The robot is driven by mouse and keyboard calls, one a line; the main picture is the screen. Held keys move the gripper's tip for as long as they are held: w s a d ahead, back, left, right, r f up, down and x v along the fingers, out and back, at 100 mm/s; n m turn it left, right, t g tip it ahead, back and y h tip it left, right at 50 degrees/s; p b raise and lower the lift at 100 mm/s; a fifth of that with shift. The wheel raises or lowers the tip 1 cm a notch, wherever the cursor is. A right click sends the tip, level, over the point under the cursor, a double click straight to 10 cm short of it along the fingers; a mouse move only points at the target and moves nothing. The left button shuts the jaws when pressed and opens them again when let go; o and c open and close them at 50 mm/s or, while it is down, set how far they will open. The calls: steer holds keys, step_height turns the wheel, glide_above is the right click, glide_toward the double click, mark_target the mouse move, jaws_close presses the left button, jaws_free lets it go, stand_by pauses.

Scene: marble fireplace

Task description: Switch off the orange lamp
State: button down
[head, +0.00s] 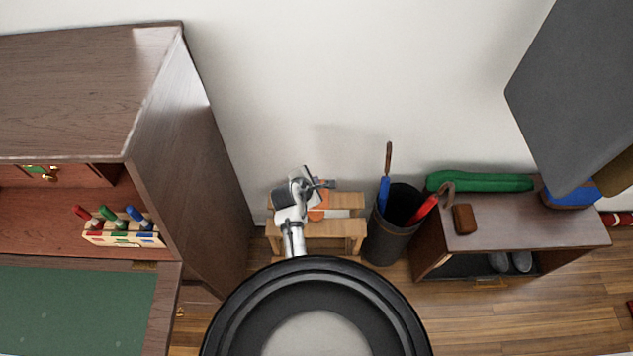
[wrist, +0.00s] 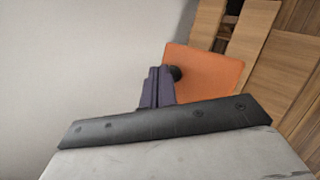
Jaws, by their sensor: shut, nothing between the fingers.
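An orange object (head: 318,207), which looks like the lamp, stands at the wooden slatted stand, partly hidden behind my gripper. In the wrist view a flat orange surface (wrist: 212,75) shows just beyond the fingers. A small dark round part (wrist: 175,73) sits at its left edge, beside the fingertips; I cannot tell if they touch it. My gripper (head: 325,184) is shut and empty, above the stand close to the wall. Its closed fingers (wrist: 157,86) show in the wrist view. I cannot tell whether the lamp is lit.
The wooden stand (head: 350,228) is against the white wall. A dark bin (head: 387,245) with umbrellas is right of it, then a low brown cabinet (head: 480,236) bearing a green object (head: 480,182). A tall wooden desk (head: 190,170) rises close on the left.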

step_height(320, 180, up, 3)
steer(key=p, duration=0.2)
steer(key=shift+f+p, duration=0.15)
steer(key=shift+p, duration=0.15)
step_height(320, 180, up, 3)
steer(key=shift+r+b, duration=0.2)
steer(key=shift+b, duration=0.1)
